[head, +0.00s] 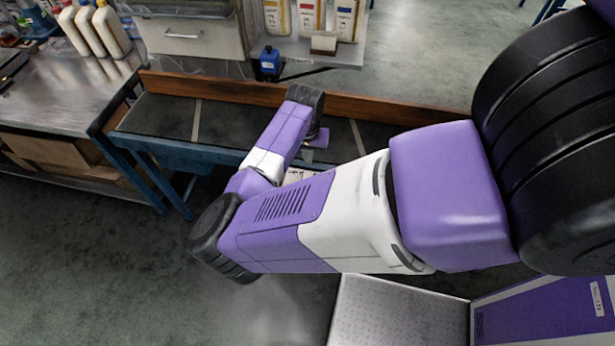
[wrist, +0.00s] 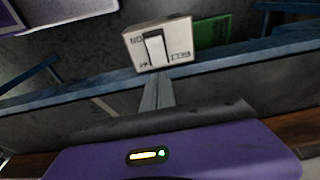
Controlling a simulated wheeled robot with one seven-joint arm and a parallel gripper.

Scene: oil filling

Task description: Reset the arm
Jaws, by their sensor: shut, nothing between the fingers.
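My arm reaches across the head view from the right, purple and white, and bends back up toward the bench. My gripper (head: 309,154) shows small at the arm's far end, just over the near side of the bench (head: 160,117). It is shut and empty. It is partly hidden by the wrist, and its fingertips are hard to make out. In the wrist view the purple wrist housing with a small lit indicator fills the bottom.
At the back stand a blue container (head: 270,62) and several labelled oil packs (head: 311,17). A metal table (head: 70,85) with white bottles (head: 92,30) is at left. Floor at lower left is clear.

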